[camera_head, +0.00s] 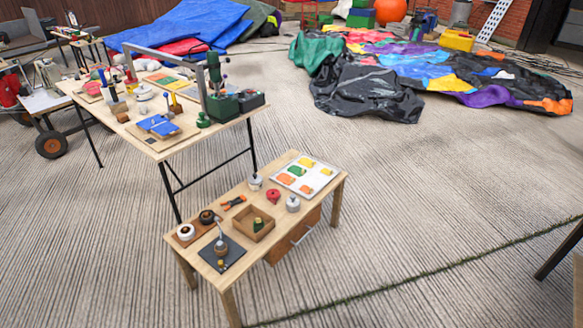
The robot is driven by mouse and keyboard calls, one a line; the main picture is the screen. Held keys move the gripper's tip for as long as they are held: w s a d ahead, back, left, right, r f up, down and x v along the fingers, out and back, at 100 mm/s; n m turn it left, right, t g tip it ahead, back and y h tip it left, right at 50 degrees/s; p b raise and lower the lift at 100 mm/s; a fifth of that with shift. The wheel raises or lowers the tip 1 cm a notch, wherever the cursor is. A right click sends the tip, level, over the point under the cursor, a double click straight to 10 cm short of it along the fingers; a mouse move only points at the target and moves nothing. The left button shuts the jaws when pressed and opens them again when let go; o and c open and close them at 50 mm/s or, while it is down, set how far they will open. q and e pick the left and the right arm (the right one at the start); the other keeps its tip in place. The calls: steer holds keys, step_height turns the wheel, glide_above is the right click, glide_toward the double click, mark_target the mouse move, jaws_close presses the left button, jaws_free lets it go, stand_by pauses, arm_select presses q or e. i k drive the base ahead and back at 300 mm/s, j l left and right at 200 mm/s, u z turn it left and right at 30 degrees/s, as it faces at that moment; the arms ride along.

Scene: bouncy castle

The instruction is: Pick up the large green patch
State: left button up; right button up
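A white board (322,188) with several coloured patches lies at the back right of the low wooden table. Its patches are yellow, orange and green. Neither of my grippers is in view.
A small wooden box (252,224), a red item (273,196) and white pots (293,204) stand near the board. A taller cluttered workbench (152,148) is behind left. A deflated castle (365,95) lies at the back. Floor to the right is open.

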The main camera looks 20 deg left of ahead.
mark_target(295, 169)
steer(key=i+u, duration=0.15)
steer(key=u, duration=0.25)
steer(key=i+l+u, duration=0.1)
steer(key=u, duration=0.25)
steer(key=i+l+u, duration=0.15)
steer(key=u, duration=0.25)
steer(key=i+l+u, duration=0.15)
steer(key=l, duration=0.2)
steer(key=i+l+u, duration=0.1)
steer(key=i+l, duration=0.15)
steer(key=i+l+u, duration=0.15)
steer(key=l, duration=0.35)
steer(key=i+l+u, duration=0.1)
steer(key=l, duration=0.3)
steer(key=i+l+u, duration=0.15)
steer(key=l, duration=0.25)
steer(key=i+l+u, duration=0.1)
steer(key=l, duration=0.35)
steer(key=i, duration=0.05)
